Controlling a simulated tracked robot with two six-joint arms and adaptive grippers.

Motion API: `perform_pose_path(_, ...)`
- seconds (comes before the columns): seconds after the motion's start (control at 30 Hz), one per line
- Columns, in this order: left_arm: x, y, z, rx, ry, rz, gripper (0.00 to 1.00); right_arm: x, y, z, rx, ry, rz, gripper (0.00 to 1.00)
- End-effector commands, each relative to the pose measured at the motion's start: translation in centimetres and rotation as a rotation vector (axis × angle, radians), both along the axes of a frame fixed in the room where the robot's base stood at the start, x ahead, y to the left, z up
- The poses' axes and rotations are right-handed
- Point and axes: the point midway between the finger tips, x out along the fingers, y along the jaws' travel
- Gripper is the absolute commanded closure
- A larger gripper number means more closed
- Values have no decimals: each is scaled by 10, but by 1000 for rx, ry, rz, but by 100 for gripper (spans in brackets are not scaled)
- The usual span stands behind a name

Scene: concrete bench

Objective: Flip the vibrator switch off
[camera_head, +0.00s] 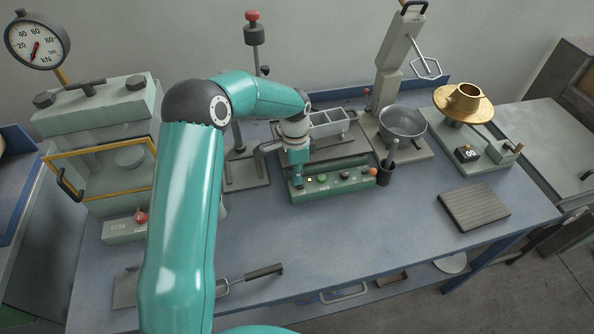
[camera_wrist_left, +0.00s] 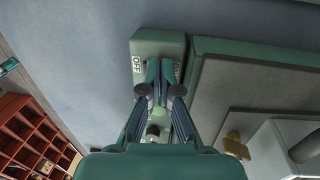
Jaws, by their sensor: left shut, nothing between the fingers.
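The green control box (camera_head: 335,187) of the vibrating table stands at the middle of the bench, with several knobs and buttons and a small yellowish light on its front. My left gripper (camera_head: 298,174) points down at the left end of this box, shut and empty. In the left wrist view the fingertips (camera_wrist_left: 160,89) are over the box end (camera_wrist_left: 158,45), between an OFF label (camera_wrist_left: 136,65) and a second label mostly hidden by a finger. The switch itself is hidden behind the fingers, so its position and any contact cannot be told. My right gripper is not in view.
A three-part mould (camera_head: 330,124) sits on the table behind the box. The front bench is mostly clear.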

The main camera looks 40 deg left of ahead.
Motion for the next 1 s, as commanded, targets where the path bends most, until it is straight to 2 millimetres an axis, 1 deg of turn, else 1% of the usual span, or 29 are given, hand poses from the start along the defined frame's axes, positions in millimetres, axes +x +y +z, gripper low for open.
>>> perform_pose_path(0.17,1,3,16,0,-1,1,100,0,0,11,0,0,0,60)
perform_pose_path(0.27,3,6,33,1,-2,2,100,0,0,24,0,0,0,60)
perform_pose_path(0.33,5,10,47,1,-4,4,100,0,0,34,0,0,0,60)
perform_pose_path(0.37,6,11,46,2,-5,4,100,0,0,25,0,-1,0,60)
perform_pose_path(0.43,8,13,59,1,-8,6,100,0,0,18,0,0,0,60)
perform_pose_path(0.6,13,18,96,2,-7,5,100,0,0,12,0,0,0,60)
perform_pose_path(0.73,15,21,117,1,-4,5,100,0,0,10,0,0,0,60)
perform_pose_path(0.9,16,23,133,0,-2,4,100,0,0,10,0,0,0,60)
perform_pose_path(1.0,16,23,135,-1,-1,4,100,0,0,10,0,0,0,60)
